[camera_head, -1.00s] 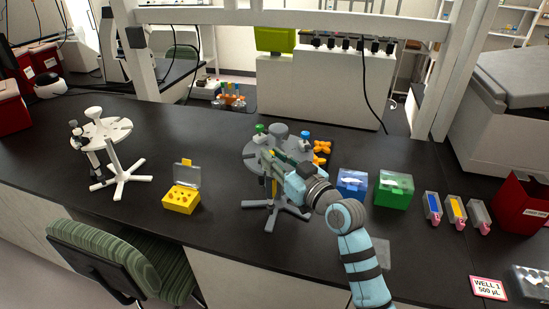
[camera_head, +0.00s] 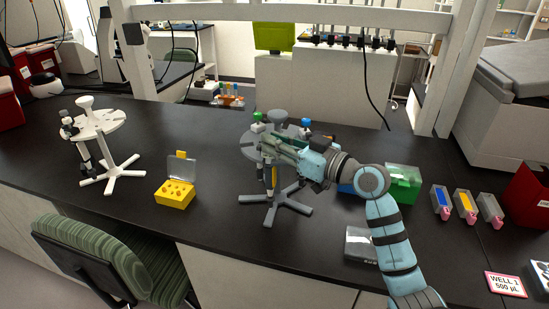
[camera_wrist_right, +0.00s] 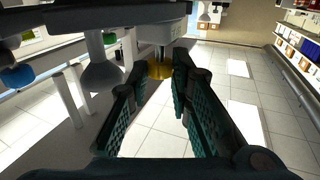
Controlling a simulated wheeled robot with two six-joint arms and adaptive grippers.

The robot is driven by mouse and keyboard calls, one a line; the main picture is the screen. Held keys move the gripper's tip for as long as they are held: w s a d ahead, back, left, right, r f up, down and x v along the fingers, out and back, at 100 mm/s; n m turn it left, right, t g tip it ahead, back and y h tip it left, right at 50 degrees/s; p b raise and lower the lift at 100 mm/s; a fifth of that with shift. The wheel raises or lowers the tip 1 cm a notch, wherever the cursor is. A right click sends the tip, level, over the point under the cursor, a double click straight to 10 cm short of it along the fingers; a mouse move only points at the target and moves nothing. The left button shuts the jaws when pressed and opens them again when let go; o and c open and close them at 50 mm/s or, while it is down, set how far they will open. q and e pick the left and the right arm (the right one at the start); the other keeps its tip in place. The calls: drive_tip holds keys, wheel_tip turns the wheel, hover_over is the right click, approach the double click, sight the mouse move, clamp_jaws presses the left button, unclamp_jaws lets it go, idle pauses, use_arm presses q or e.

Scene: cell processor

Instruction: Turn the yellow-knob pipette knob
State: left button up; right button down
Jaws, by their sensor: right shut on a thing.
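My right gripper (camera_head: 266,146) reaches in from the right at the grey pipette stand (camera_head: 272,202), just under its round top. Its fingers are shut around the yellow knob (camera_wrist_right: 158,66), seen at the fingertips in the right wrist view (camera_wrist_right: 166,72). The knob's far side and the exact contact are partly hidden. In the head view the gripper covers the knob, and a yellow-marked pipette part (camera_head: 274,176) hangs below the gripper. A green knob (camera_head: 258,116) and a blue knob (camera_head: 306,121) show at the stand's top. My left gripper is not in view.
A white pipette stand (camera_head: 110,180) and an open yellow tip box (camera_head: 175,195) stand to the left. A green box (camera_head: 404,184) and several coloured reservoirs (camera_head: 465,206) are at the right. The black bench (camera_head: 225,240) is clear in front of the tip box.

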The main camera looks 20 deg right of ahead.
drive_tip(key=n+g+y+b, duration=0.1)
drive_tip(key=b, duration=0.1)
drive_tip(key=n+g+y+b, duration=0.1)
drive_tip(key=b, duration=0.1)
drive_tip(key=f+n+g+y+b, duration=0.1)
drive_tip(key=b, duration=0.1)
drive_tip(key=shift+w+d+g+y, duration=0.25)
drive_tip(key=shift+g+y, duration=0.05)
drive_tip(key=shift+w+r+n+g+y+b, duration=0.1)
drive_tip(key=shift+r+n+g+y+b, duration=0.25)
drive_tip(key=shift+n+g+y+b, duration=0.55)
drive_tip(key=shift+n+g, duration=0.3)
drive_tip(key=shift+g, duration=0.2)
drive_tip(key=c, duration=1.4)
unclamp_jaws()
drive_tip(key=shift+d, duration=0.15)
drive_tip(key=v, duration=1.2)
drive_tip(key=shift+c, duration=0.2)
